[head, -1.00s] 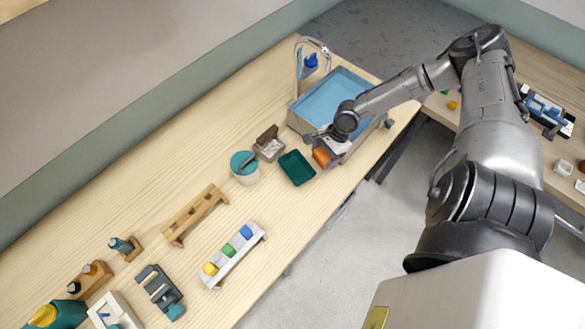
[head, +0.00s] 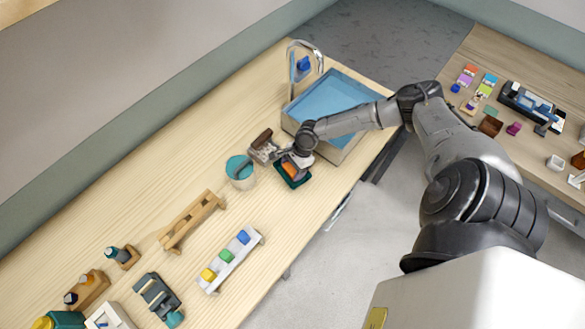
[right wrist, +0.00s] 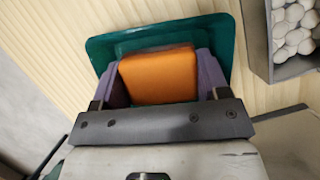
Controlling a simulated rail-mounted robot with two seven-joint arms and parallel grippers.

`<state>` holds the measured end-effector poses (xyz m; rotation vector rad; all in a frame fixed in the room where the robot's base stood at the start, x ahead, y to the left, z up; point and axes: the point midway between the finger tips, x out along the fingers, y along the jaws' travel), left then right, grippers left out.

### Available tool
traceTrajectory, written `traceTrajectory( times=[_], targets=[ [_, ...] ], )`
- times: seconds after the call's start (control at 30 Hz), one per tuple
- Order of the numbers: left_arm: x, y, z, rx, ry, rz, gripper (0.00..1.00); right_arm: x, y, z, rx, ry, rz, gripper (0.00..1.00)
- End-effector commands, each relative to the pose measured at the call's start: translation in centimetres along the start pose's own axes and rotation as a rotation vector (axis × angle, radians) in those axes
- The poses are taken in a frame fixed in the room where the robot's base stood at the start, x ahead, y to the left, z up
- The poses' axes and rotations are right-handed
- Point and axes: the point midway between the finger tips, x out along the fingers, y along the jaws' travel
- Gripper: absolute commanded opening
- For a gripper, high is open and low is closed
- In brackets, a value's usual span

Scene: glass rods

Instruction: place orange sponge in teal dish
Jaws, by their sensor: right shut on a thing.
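The orange sponge (head: 289,169) is held between the fingers of my right gripper (head: 293,163). In the right wrist view the sponge (right wrist: 158,76) sits between the two purple finger pads of the gripper (right wrist: 160,84). The teal dish (head: 297,184) lies on the wooden counter under the sponge. Its rim (right wrist: 226,42) shows around the far side of the sponge in the right wrist view. The sponge is over the dish's inside; I cannot tell whether it touches the bottom. The gripper hides the near part of the dish. My left gripper is not in view.
A grey box (right wrist: 262,62) of whitish lumps stands close to the dish. A white tub with teal contents (head: 240,170) is left of it. The blue sink (head: 335,104) lies behind. A rack of coloured blocks (head: 229,262) stands in front, with bare counter between.

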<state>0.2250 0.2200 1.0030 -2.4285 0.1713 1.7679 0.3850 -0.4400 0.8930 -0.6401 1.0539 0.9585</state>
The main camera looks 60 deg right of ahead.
Motion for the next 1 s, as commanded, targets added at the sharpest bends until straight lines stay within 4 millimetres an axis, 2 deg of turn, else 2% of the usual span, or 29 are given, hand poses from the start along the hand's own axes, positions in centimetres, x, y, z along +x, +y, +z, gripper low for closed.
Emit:
traceTrajectory(
  times=[0.43, 0.47, 0.57, 0.83, 1.0],
  targets=[
    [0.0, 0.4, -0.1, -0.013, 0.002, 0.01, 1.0, 0.6, 0.0, -0.2, 0.0, -0.001, 0.0, 0.46],
    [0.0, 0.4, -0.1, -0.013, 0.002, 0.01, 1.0, 0.6, 0.0, -0.2, 0.0, -0.001, 0.0, 0.69],
    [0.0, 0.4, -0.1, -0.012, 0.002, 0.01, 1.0, 0.6, 0.0, -0.2, -0.001, 0.0, -0.001, 0.79],
    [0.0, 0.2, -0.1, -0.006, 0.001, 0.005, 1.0, 0.4, 0.0, -0.2, -0.001, 0.0, -0.001, 0.79],
    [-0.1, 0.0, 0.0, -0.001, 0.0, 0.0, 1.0, -1.4, -0.1, -0.2, 0.0, 0.0, -0.002, 0.79]
  ],
)
